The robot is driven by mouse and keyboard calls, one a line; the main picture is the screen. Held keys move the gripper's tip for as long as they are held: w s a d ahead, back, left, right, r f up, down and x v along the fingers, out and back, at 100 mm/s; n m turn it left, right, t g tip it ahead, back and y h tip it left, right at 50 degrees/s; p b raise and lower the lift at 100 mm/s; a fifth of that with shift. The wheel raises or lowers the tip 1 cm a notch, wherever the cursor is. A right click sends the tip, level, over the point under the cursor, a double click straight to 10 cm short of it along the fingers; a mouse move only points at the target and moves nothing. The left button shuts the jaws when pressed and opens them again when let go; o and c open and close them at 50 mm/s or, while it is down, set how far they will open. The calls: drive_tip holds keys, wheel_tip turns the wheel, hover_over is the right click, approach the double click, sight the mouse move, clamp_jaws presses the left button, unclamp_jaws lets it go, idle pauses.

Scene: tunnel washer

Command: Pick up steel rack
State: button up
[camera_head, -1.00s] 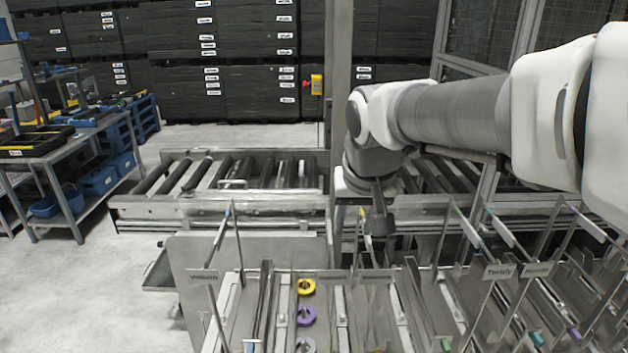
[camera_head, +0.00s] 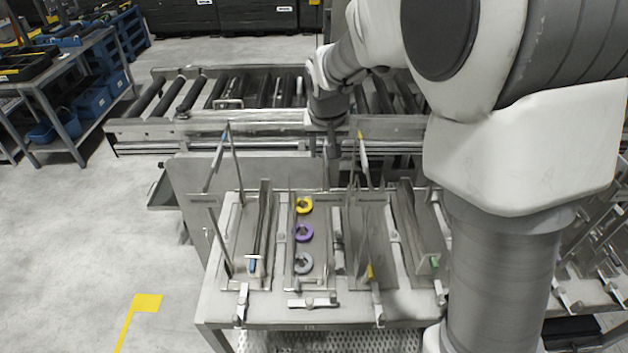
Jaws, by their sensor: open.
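Several steel racks stand on the table in front of me, with thin upright rods and coloured end pieces. One rack (camera_head: 232,240) with a blue-tipped handle bar is at the left, and another rack (camera_head: 352,240) with a yellow-tipped bar is right of the middle. I cannot tell which one the task means. My gripper (camera_head: 333,160) points down at the back edge of the table, in front of the roller conveyor. It is behind and above the racks. Its fingers are small in the picture, and nothing shows held in it. My arm hides the right side.
A yellow ring (camera_head: 304,205), a purple ring (camera_head: 304,233) and a grey ring (camera_head: 303,263) lie in a row between racks. The roller conveyor (camera_head: 215,127) runs behind the table. A workbench (camera_head: 70,75) stands at the left, with free floor before it.

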drive_tip(key=p+x, duration=0.1)
drive_tip(key=x, duration=0.5)
drive_tip(key=shift+d, duration=0.25)
drive_tip(key=shift+w, duration=0.1)
clamp_jaws()
idle(1.1)
drive_tip(key=shift+w+r, duration=0.15)
